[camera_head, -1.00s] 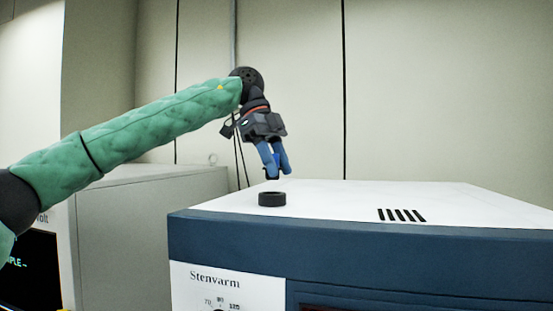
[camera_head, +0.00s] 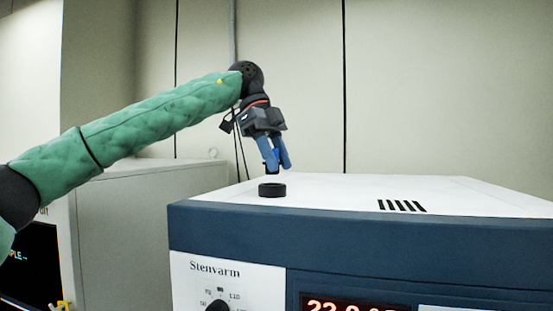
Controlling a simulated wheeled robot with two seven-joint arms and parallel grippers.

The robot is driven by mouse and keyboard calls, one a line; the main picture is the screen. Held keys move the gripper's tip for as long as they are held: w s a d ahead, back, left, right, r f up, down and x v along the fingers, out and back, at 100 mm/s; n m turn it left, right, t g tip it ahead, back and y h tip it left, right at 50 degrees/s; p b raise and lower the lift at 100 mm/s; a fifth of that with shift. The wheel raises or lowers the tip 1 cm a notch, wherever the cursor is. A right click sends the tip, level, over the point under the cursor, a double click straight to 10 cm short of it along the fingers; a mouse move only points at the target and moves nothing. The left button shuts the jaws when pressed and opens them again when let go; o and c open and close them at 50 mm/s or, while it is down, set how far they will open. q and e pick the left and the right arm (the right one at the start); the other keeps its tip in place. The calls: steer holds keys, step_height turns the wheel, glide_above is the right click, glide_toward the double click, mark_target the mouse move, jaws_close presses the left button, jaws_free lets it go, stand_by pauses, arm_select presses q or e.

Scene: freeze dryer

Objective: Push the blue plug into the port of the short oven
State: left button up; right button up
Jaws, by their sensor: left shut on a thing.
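The short oven (camera_head: 380,228) has a white top, a dark blue band and the name Stenvarm on its front. Its port (camera_head: 272,190), a short black ring, stands on the top near the left edge. My left gripper (camera_head: 274,166) points down just above the port, with blue fingers shut on the blue plug (camera_head: 273,158). Little of the plug shows between the fingers. Its dark lower end appears a little above the ring, with a small gap. My right gripper is not in view.
Black vent slots (camera_head: 401,206) lie on the oven top to the right. A dial (camera_head: 217,306) and a red display (camera_head: 352,305) are on its front. The rest of the oven top is clear.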

arm_select(q)
steer(key=shift+f, duration=0.25)
steer(key=shift+f+b, duration=1)
steer(key=shift+f, duration=0.25)
stand_by(0.4)
